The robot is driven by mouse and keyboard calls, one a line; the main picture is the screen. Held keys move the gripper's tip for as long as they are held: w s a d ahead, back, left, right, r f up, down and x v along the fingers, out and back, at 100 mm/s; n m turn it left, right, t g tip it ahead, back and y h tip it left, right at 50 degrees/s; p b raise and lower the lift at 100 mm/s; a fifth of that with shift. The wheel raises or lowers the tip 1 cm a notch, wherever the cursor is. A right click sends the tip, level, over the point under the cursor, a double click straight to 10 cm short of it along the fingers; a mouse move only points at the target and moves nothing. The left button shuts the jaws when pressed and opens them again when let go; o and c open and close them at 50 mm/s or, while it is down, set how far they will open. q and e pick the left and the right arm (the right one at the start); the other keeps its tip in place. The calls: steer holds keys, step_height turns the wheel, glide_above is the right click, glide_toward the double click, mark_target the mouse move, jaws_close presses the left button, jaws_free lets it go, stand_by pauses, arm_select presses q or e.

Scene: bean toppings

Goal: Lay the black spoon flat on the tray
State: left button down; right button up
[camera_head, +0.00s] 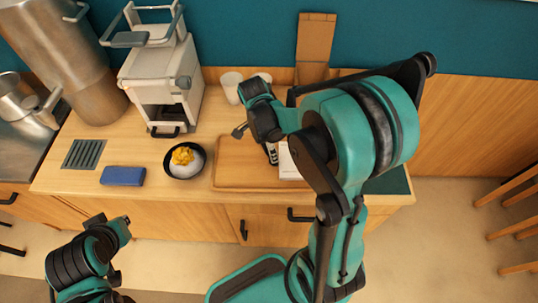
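A wooden tray (232,172) lies on the counter, its right part hidden behind my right arm. A black and white piece shows just below, over the tray, and is also unclear. No spoon can be clearly made out. My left gripper (118,250) is low at the bottom left, in front of the counter and away from the tray.
A dark bowl (174,172) with white and yellow contents stands left of the tray. A blue block (123,176) and a drain grate (84,154) lie further left. A white machine (160,82) and a pale cup (231,87) stand behind. A white item (287,162) lies on the tray.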

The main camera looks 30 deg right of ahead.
steer(key=f, duration=0.1)
steer(key=f+b, duration=0.1)
steer(key=f, duration=0.2)
steer(key=shift+s+d+f, duration=0.1)
steer(key=shift+s+d, duration=0.15)
steer(key=shift+s, duration=0.1)
steer(key=c, duration=1.2)
steer(key=shift+c, duration=0.5)
steer(key=shift+r, duration=0.6)
steer(key=c, duration=0.7)
steer(key=r, duration=0.1)
steer(key=r+p, duration=0.2)
steer(key=r, duration=0.1)
steer(key=shift+s+d, duration=0.25)
steer(key=shift+s, duration=0.15)
steer(key=s+d+r+p, duration=0.1)
steer(key=s+r, duration=0.1)
steer(key=s, duration=0.1)
steer(key=s+d+r+p, duration=0.1)
steer(key=s+d+r, duration=0.1)
steer(key=s, duration=0.1)
steer(key=s+d+r+p, duration=0.1)
steer(key=s+r, duration=0.1)
steer(key=s, duration=0.1)
steer(key=shift+s+d, duration=0.25)
steer(key=shift+d, duration=0.1)
